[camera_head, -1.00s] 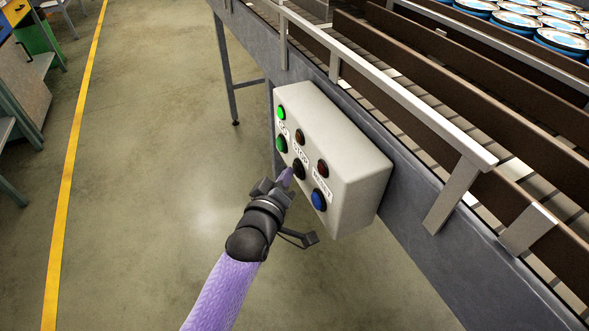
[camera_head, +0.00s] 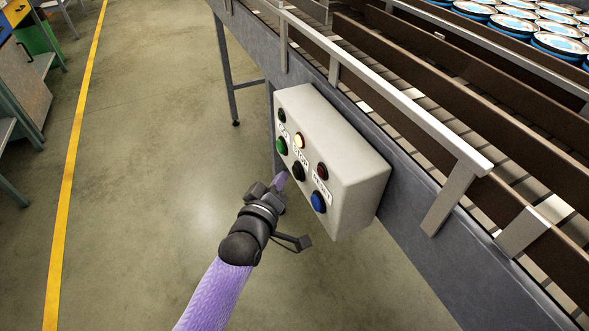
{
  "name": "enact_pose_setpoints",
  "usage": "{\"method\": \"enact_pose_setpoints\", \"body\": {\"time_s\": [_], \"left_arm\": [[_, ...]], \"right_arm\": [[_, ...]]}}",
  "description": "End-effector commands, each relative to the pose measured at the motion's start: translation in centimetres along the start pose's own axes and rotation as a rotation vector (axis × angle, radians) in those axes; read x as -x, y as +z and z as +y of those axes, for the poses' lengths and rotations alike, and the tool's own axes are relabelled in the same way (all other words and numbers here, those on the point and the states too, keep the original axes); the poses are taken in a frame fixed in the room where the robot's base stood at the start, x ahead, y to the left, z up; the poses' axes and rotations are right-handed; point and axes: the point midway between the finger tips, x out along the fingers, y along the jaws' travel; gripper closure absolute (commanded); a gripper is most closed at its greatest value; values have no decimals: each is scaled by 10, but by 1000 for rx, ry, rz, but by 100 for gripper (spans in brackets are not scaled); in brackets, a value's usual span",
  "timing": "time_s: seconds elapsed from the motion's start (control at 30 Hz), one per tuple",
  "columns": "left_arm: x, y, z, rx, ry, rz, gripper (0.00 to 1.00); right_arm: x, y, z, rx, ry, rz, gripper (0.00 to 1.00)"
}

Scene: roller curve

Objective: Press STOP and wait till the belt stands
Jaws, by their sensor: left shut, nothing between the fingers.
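A beige control box (camera_head: 355,185) is fixed to the side of the conveyor. The black STOP button (camera_head: 299,171) sits in the middle of its lower row, and the lamp (camera_head: 299,141) above it glows amber. The lamp above the green button (camera_head: 282,146) is dark. My left gripper (camera_head: 281,183) is shut and empty, its fingertips a little left of and below the STOP button, apart from it. The belt (camera_head: 440,117) runs between brown rails; one picture does not tell whether it moves. My right gripper is out of view.
A blue button (camera_head: 318,202) sits right of STOP under a dark red lamp (camera_head: 322,171). A metal guard rail (camera_head: 400,106) runs above the box. Several blue-rimmed cans (camera_head: 515,22) stand at the top right. The floor (camera_head: 150,170) to the left is clear.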

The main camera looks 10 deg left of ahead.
Motion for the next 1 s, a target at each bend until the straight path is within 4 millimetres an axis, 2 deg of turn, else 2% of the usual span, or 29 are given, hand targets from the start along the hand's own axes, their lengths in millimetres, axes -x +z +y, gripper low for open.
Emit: {"method": "enact_pose_setpoints", "body": {"time_s": [0.27,0.7,1.0], "left_arm": [[2,-1,-1,0,0,0,100],[32,-23,-22,-2,-1,0,100],[35,-25,-26,2,0,0,100]], "right_arm": [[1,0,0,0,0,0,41],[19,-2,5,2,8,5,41],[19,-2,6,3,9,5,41]]}}
